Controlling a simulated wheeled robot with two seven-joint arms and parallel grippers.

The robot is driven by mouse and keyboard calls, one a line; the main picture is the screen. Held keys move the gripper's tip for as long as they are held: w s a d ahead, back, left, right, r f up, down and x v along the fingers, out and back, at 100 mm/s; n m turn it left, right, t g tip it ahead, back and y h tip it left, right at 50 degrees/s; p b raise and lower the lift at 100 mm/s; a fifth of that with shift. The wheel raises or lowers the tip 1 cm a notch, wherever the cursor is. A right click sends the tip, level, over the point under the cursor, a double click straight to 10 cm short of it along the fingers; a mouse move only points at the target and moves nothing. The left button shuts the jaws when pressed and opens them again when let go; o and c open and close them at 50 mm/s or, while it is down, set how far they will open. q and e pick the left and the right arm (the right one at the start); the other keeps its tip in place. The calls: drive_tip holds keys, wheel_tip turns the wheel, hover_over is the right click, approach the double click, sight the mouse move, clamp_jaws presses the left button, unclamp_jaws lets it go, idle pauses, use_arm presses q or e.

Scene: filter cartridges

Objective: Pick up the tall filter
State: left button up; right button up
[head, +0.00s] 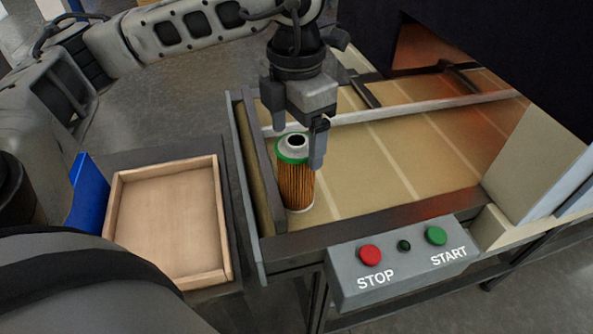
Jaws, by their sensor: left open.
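The tall filter (297,185) stands upright near the left end of the conveyor belt. It has an orange-brown pleated body, a green ring and a pale cap with a dark hole at its top. My left gripper (299,142) points down at the filter's top, with its fingers apart. One finger shows just to the right of the cap and the other to the left, farther back. I cannot tell whether either finger touches the filter. My right gripper is not in view.
An empty wooden tray (224,228) sits left of the conveyor, with a blue panel (90,193) beside it. A control box (397,271) with STOP and START buttons is at the conveyor's front. A pale rail (425,110) crosses the belt (420,160), which is otherwise clear in front.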

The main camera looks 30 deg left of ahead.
sight(296, 172)
use_arm(q)
wheel_tip(296, 172, down, 5)
drive_tip(key=shift+d+f+p, duration=0.1)
drive_tip(key=shift+p, duration=0.45)
drive_tip(key=c, duration=1)
drive_tip(key=shift+c, duration=0.2)
